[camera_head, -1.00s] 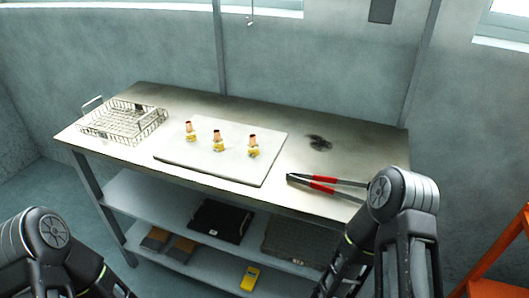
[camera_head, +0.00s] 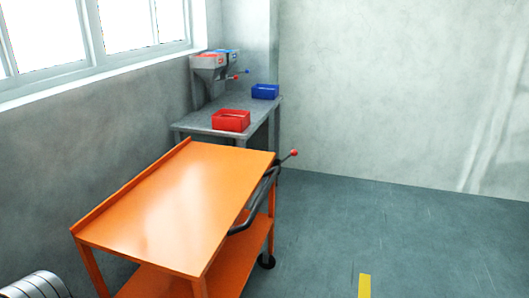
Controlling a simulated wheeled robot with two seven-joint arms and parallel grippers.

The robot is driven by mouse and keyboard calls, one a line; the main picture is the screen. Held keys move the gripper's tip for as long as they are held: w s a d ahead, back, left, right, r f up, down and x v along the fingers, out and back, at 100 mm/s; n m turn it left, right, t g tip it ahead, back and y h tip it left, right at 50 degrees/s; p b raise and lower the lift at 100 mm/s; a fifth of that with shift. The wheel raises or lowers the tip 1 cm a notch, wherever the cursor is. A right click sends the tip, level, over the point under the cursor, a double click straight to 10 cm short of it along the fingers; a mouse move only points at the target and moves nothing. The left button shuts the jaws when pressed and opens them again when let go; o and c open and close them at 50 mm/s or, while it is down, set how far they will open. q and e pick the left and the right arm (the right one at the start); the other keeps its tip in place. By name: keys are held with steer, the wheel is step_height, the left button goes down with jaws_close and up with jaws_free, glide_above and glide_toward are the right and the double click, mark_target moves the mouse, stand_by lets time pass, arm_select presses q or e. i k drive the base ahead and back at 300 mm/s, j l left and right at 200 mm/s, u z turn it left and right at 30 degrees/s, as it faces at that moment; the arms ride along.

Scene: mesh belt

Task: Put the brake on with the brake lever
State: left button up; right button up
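A lever with a red ball knob (camera_head: 294,153) sticks up and out to the right at the far right corner of the orange cart (camera_head: 178,200). It looks like the brake lever. The cart's dark push handle (camera_head: 260,203) runs along its right side, just below the lever. One dark caster (camera_head: 266,261) shows under the right side. Neither gripper is in view; only a grey rounded part of my own arm shows at the bottom left.
A grey table (camera_head: 190,121) behind the cart holds a red bin (camera_head: 231,120), a blue bin (camera_head: 265,91) and hopper dispensers (camera_head: 209,66) with small levers. The floor (camera_head: 390,230) right of the cart is open, with a yellow strip (camera_head: 364,286).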

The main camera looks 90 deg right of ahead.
mark_target(293, 152)
steer(key=z, duration=3.1)
steer(key=i+l+z, duration=0.2)
steer(key=i, duration=1.1)
steer(key=i+z, duration=0.15)
steer(key=i, duration=1.15)
steer(key=l, duration=0.1)
